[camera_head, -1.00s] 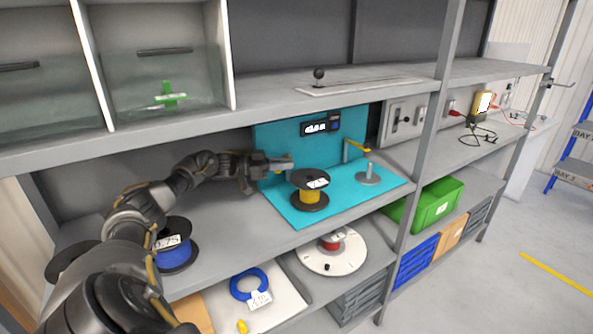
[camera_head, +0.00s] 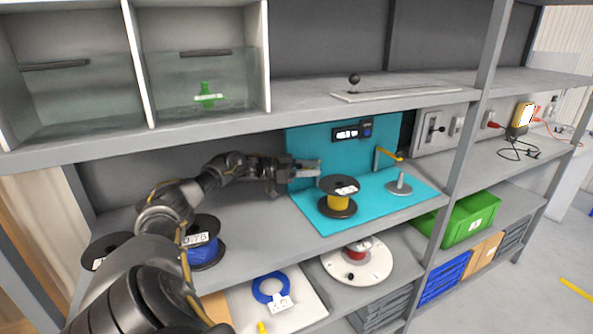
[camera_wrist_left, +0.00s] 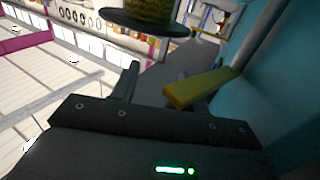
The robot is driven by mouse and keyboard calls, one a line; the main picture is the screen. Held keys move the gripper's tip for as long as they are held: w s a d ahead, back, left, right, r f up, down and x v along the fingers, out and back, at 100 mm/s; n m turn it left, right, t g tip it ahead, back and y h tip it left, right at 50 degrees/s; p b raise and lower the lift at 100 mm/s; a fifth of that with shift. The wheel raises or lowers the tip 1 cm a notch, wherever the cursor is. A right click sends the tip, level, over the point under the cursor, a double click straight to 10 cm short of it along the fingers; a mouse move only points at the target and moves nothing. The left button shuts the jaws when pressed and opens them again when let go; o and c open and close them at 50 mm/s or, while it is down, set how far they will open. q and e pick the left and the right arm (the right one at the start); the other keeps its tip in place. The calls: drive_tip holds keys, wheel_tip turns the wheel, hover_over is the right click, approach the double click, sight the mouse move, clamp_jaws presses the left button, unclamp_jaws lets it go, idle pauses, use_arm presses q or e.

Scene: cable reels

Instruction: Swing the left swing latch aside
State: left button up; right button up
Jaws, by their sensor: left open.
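The left swing latch shows in the left wrist view as a yellow bar (camera_wrist_left: 200,88) beside a grey upright post (camera_wrist_left: 262,48). My left gripper (camera_wrist_left: 165,85) is open, with the bar at its right-hand finger; whether they touch I cannot tell. In the head view my left gripper (camera_head: 308,172) reaches in from the left at the turquoise station's left side, behind the yellow reel (camera_head: 339,201), and the latch is mostly hidden there. Another yellow latch (camera_head: 390,154) stands on a post at the station's right. My right gripper is not in view.
The turquoise board (camera_head: 318,222) carries the reel and a grey disc with a peg (camera_head: 399,186). A blue reel (camera_head: 203,250) stands near my left arm. The upper shelf edge (camera_head: 330,112) runs above the arm. A green crate (camera_head: 468,222) is lower right.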

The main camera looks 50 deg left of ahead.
use_arm(q)
drive_tip(key=b+v, duration=0.2)
drive_tip(key=v, duration=0.8)
drive_tip(key=shift+s, duration=0.3)
drive_tip(key=shift+w+d, duration=0.1)
drive_tip(key=shift+w, duration=0.25)
drive_tip(key=shift+c, duration=0.3)
